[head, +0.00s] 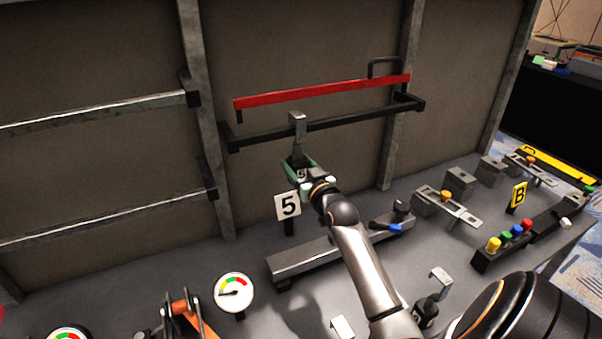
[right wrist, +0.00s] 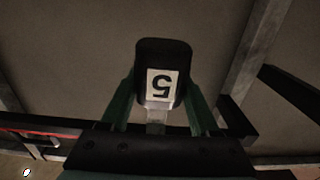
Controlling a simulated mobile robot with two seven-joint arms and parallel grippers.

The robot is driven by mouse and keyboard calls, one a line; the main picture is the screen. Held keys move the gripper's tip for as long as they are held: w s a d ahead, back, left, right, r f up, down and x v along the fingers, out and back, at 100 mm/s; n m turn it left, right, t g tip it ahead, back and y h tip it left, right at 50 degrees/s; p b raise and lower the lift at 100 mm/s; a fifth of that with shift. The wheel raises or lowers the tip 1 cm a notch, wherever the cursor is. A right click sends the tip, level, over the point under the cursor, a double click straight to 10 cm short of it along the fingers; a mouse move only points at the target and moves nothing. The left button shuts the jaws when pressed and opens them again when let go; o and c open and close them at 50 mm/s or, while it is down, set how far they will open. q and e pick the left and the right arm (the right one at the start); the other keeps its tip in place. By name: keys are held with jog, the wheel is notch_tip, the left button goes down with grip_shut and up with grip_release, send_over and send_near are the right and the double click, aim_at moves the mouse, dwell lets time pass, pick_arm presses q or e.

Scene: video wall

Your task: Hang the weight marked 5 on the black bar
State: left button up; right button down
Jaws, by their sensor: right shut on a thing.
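The weight marked 5 (head: 300,173) is dark with a pale metal hook on top. My right gripper (head: 303,180) has green fingers shut on its body; in the right wrist view the weight (right wrist: 174,57) shows its white 5 label upside down between the fingers. The hook (head: 297,121) overlaps the black bar (head: 350,121) left of its middle in the head view. I cannot tell whether the hook rests over the bar or is just in front of it. My left gripper is not in view.
A red bar (head: 320,92) runs just above the black bar. A white 5 sign (head: 288,205) stands below. Another hooked weight (head: 425,312) stands on the bench near my forearm. A grey block (head: 305,258), a gauge (head: 234,291) and an orange clamp (head: 181,306) are nearby.

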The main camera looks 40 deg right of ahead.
jog(key=shift+w+d+r, duration=0.15)
jog(key=shift+w+r, duration=0.05)
jog(key=shift+w, duration=0.15)
jog(key=shift+w+f+b, duration=0.1)
jog(key=shift+f+b, duration=0.1)
jog(key=shift+b, duration=0.15)
jog(key=shift+f+b, duration=0.5)
jog(key=shift+f, duration=0.4)
jog(key=shift+c, duration=2)
grip_release()
jog(key=o, duration=0.4)
jog(key=shift+f, duration=0.15)
jog(key=shift+c, duration=0.2)
jog(key=shift+f, duration=0.35)
jog(key=v, duration=1.2)
jog(key=shift+s+r+b, duration=0.3)
jog(key=shift+s+r, duration=0.05)
jog(key=shift+r, duration=0.05)
